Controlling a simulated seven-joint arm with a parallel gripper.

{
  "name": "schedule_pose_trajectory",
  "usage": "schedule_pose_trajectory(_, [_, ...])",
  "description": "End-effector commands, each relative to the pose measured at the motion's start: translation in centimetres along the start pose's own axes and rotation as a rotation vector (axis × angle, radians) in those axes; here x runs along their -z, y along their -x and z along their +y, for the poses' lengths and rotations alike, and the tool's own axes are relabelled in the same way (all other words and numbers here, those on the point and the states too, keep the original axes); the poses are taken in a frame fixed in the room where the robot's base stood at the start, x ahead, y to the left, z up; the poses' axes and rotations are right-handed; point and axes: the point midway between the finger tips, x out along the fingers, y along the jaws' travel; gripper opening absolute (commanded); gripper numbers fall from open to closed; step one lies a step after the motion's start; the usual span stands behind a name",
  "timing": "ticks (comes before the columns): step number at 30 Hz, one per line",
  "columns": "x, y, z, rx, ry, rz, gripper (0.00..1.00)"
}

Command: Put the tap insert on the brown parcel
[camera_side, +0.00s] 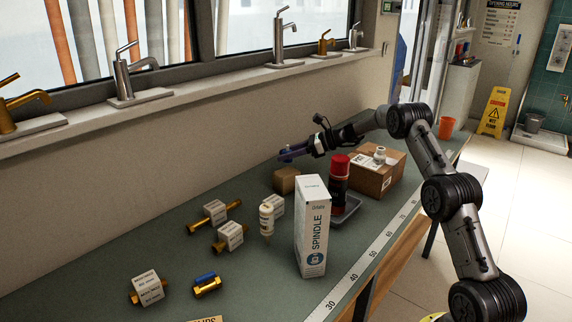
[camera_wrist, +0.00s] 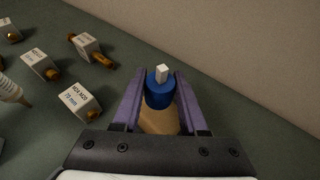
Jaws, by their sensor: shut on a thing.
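My gripper (camera_wrist: 160,100) is shut on the tap insert (camera_wrist: 158,95), a blue cylinder with a white square stem, held between the purple fingers with the stem showing. In the side view my gripper (camera_side: 288,154) is above a small brown box (camera_side: 286,181), apart from it. A tan surface (camera_wrist: 160,123), probably that box, shows below the insert in the wrist view. The brown parcel (camera_side: 370,182), a larger labelled cardboard box, stands to the right of my gripper. A small white object (camera_side: 380,155) sits on its top.
A tall white SPINDLE carton (camera_side: 313,228) stands nearer. The wall and sill (camera_side: 190,82) run behind.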

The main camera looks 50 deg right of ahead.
Motion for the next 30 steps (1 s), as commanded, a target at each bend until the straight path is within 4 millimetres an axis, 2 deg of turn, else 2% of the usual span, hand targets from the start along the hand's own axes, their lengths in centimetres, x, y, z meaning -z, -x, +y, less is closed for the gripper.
schedule_pose_trajectory(6, [0.8, -0.9, -0.7, -0.001, 0.0, 0.0, 0.0])
schedule_pose_trajectory(12, [3.3, -1.9, -0.6, -0.001, -0.002, 0.0, 0.0])
schedule_pose_trajectory(25, [3.8, -2.0, -0.6, 0.0, -0.001, 0.0, 0.0])
schedule_pose_trajectory(26, [3.8, -2.0, -0.6, 0.0, -0.001, 0.0, 0.47])
schedule_pose_trajectory(30, [3.8, -2.0, -0.6, 0.0, -0.001, 0.0, 0.72])
